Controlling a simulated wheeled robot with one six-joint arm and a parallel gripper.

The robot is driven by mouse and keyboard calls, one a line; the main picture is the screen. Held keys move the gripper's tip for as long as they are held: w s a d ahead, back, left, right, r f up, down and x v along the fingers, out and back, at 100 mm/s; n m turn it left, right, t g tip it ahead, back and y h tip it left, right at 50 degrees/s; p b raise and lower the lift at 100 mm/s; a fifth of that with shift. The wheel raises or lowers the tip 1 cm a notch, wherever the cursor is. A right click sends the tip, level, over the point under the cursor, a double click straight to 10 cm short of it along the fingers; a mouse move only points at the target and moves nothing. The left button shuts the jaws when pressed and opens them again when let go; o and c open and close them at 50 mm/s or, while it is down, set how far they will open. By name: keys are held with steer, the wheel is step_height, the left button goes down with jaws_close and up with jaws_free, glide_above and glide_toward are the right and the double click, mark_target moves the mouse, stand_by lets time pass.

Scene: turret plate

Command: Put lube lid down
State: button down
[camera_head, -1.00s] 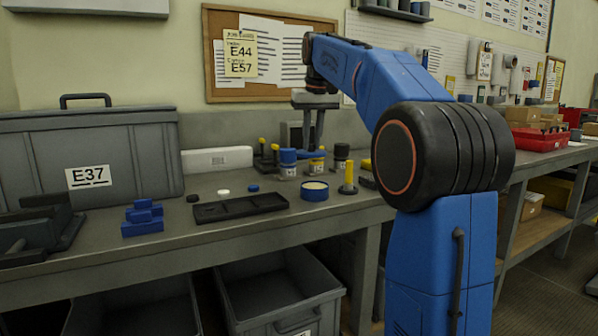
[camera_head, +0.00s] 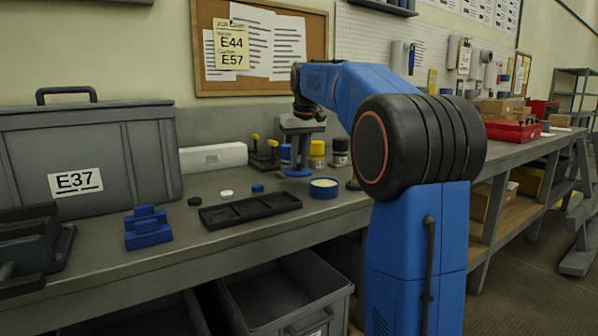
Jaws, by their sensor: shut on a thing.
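My gripper (camera_head: 298,162) points down over the bench, its fingers shut on a flat blue lid (camera_head: 296,173). The lid is level and low, just behind and left of an open round blue tin (camera_head: 323,193) with cream-coloured contents. I cannot tell whether the lid touches the bench top. The fingers partly hide a blue-capped jar (camera_head: 285,153) behind them.
A yellow-capped jar (camera_head: 317,150) and a black-capped jar (camera_head: 340,150) stand behind the tin. A black tray (camera_head: 250,210) lies in front, with small black, white and blue caps behind it. My arm covers the bench on the right.

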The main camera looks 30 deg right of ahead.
mark_target(300, 167)
steer(key=shift+f, duration=1.85)
steer(key=shift+f, duration=0.2)
steer(key=c, duration=1.6)
jaws_free()
steer(key=shift+c, duration=0.2)
steer(key=v, duration=1.2)
steer(key=shift+r, duration=0.25)
steer(key=shift+d, duration=0.1)
